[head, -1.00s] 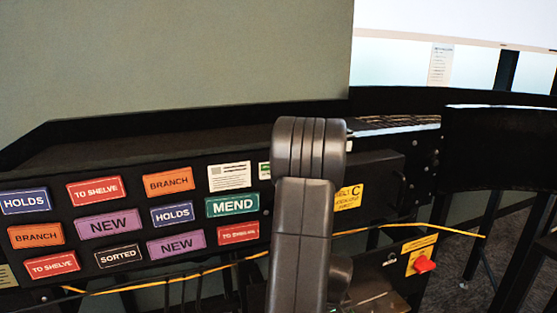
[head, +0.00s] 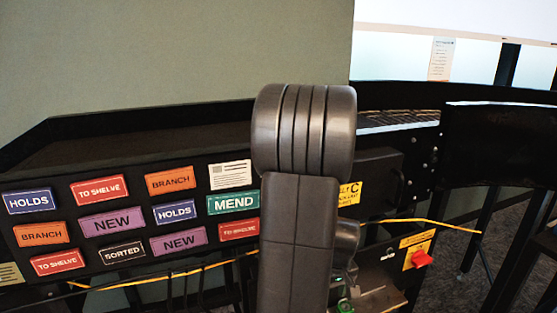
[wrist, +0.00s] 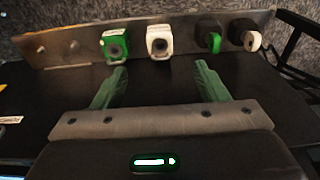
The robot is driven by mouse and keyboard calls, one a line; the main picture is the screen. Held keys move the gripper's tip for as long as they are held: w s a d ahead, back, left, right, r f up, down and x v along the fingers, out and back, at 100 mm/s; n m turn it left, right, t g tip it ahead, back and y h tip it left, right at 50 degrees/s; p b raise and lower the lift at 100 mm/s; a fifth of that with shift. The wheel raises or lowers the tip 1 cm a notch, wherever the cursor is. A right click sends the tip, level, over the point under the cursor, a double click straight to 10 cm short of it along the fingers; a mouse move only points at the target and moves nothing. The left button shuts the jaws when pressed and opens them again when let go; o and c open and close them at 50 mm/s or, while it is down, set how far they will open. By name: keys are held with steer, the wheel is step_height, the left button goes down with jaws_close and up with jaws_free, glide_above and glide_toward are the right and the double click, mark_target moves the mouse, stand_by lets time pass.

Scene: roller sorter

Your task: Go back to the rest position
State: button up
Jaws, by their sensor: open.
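In the wrist view my gripper (wrist: 158,84) is open, with two green fingers set wide apart and nothing between them. Past the fingertips is a metal strip (wrist: 75,48) on a dark surface. It carries a green square fitting (wrist: 115,46), a white square fitting (wrist: 159,41), a green and black piece (wrist: 211,36) and a black piece with a white end (wrist: 246,35). The fingers look apart from these parts. In the head view my arm stands upright in the middle and hides part of the sorter; the gripper's fingers cannot be made out there.
A black panel with coloured labels, such as MEND (head: 233,203), is left of my arm. A yellow cable (head: 430,223) and a red switch (head: 421,258) on a yellow plate are at the right. A dark curved part (head: 500,145) stands at far right.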

steer(key=f, duration=0.3)
steer(key=w+f+b, duration=0.1)
steer(key=f, duration=0.3)
steer(key=f+b, duration=0.1)
steer(key=f, duration=0.3)
steer(key=shift+w+a, duration=0.15)
steer(key=shift+a, duration=0.05)
step_height(320, 180, up, 3)
steer(key=p, duration=0.3)
steer(key=shift+w+r+p, duration=0.1)
steer(key=shift+r+p, duration=1.2)
steer(key=shift+r, duration=0.45)
